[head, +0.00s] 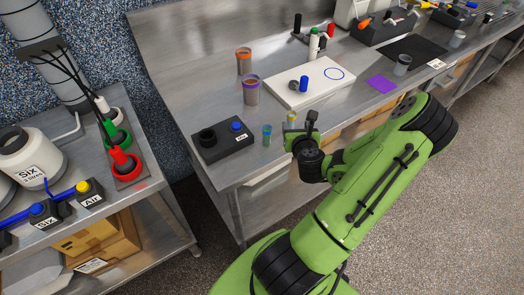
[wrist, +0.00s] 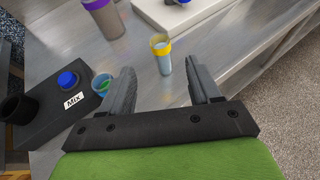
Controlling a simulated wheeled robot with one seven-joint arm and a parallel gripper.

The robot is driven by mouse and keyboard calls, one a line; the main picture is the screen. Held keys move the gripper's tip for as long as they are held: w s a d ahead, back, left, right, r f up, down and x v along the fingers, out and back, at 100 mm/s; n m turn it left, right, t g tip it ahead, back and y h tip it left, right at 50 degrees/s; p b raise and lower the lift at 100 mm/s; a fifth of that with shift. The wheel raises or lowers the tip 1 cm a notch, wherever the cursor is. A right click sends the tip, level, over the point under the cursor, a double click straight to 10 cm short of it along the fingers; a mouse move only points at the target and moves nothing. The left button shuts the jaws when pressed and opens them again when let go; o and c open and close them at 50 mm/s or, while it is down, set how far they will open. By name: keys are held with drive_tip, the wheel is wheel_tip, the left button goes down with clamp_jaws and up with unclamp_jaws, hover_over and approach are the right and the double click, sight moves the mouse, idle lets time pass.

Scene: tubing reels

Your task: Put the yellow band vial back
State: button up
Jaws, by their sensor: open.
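The yellow band vial (wrist: 163,62) stands upright on the steel bench near its front edge. In the head view its yellow top (head: 291,117) shows beside my gripper, which partly hides it. My gripper (wrist: 160,68) is open and empty, its two fingers spread either side of the line to the vial. The vial appears just beyond the fingertips, apart from both fingers. In the head view my gripper (head: 304,128) is low over the bench edge. A blue-rimmed vial with green inside (wrist: 101,83) stands left of the left finger; it also shows in the head view (head: 267,135).
A black block labelled Mix (head: 222,146) with a blue cap and a dark round socket stands to the left. A purple-banded cup (head: 250,94) and an orange-banded cup (head: 243,66) stand behind. A white board (head: 318,90) lies behind the vial; a purple mat (head: 382,84) lies right.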

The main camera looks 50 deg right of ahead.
drive_tip(key=w+a+r+n+y, duration=0.3)
drive_tip(key=w+a+n+y, duration=0.2)
drive_tip(key=a+n, duration=0.7)
drive_tip(key=w+a+r+n+y, duration=0.3)
drive_tip(key=w+a+n+y, duration=0.15)
drive_tip(key=a+n, duration=0.7)
drive_tip(key=s+a+r+n+g, duration=0.2)
drive_tip(key=s+a+r+n, duration=0.3)
drive_tip(key=s+n, duration=0.4)
drive_tip(key=s+a+r+n+g, duration=0.2)
drive_tip(key=s+a+r+n, duration=0.3)
drive_tip(key=s+n, duration=0.4)
drive_tip(key=r+n, duration=0.1)
drive_tip(key=n, duration=0.2)
drive_tip(key=shift+s+a+r, duration=0.35)
drive_tip(key=shift+a+r, duration=0.05)
